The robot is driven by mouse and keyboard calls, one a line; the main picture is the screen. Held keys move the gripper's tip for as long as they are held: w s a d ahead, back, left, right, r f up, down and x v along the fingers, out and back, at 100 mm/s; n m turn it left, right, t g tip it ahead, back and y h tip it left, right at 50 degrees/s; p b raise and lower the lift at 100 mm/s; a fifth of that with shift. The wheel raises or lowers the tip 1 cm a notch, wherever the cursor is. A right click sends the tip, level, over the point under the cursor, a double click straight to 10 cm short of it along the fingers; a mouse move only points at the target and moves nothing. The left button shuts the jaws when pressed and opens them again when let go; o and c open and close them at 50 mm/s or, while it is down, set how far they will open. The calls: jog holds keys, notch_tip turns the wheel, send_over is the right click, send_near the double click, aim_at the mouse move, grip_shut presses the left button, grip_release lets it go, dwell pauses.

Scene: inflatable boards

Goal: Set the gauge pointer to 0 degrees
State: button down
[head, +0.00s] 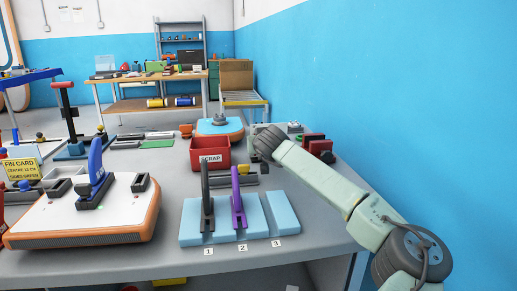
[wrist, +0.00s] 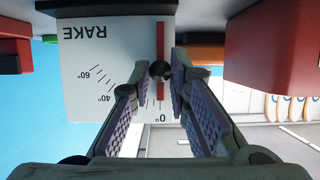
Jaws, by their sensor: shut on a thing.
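The gauge (wrist: 90,60) is a white panel marked RAKE, seen upside down in the wrist view. Its scale shows 60, 40 and 0 degrees. The red pointer (wrist: 160,30) is a narrow straight bar with a dark round knob (wrist: 160,70) on it. The bar runs straight down the picture, its lower end close to the 0 label. My gripper (wrist: 158,82) has its ribbed finger pads on both sides of the knob, shut on it. In the head view my wrist (head: 267,142) is at the table's back right, and the fingers and the gauge's face are hidden.
A red SCRAP bin (head: 210,153) stands left of my wrist. A blue slotted block (head: 283,215) with a black and a purple fin is in front. A white-topped board (head: 60,217) with a blue fin lies at left. The blue wall (head: 400,110) is close on the right.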

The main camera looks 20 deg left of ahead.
jog(key=shift+f, duration=0.1)
dwell(0.3)
jog(key=c, duration=1.5)
grip_release()
jog(key=v, duration=1.2)
jog(key=shift+s, duration=0.1)
